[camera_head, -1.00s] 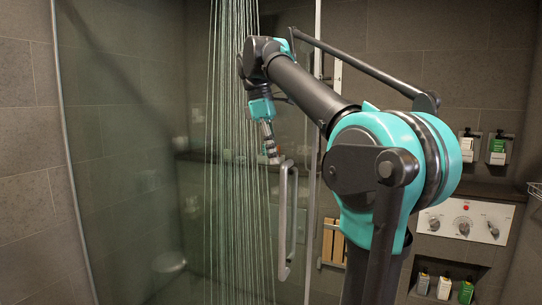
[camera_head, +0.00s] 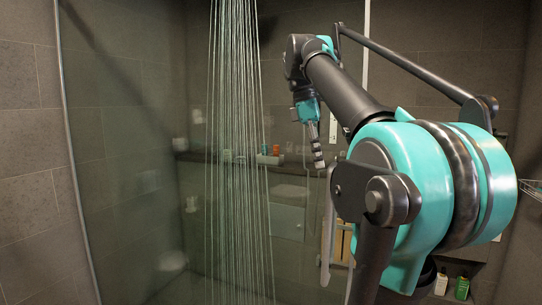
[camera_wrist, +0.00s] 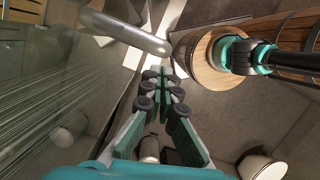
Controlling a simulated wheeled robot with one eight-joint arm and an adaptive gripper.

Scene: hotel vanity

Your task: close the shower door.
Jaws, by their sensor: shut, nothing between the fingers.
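The glass shower door (camera_head: 110,200) stands before me in the head view, with a metal edge down its left side. Its long metal handle (camera_head: 327,235) is on the right part of the glass, partly hidden by my arm. My gripper (camera_head: 318,166) is at the upper end of the handle, pointing down, fingers together and empty. In the wrist view my gripper (camera_wrist: 163,78) shows its fingertips close to the handle (camera_wrist: 125,32); I cannot tell if they touch. My arm hides part of the door's right side.
Thin streams of water (camera_head: 238,120) fall behind the glass. A ledge with small bottles (camera_head: 268,159) runs along the back wall. A low niche with bottles (camera_head: 450,285) is at the right, beside my arm. A wire rack (camera_head: 530,188) is at the right edge.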

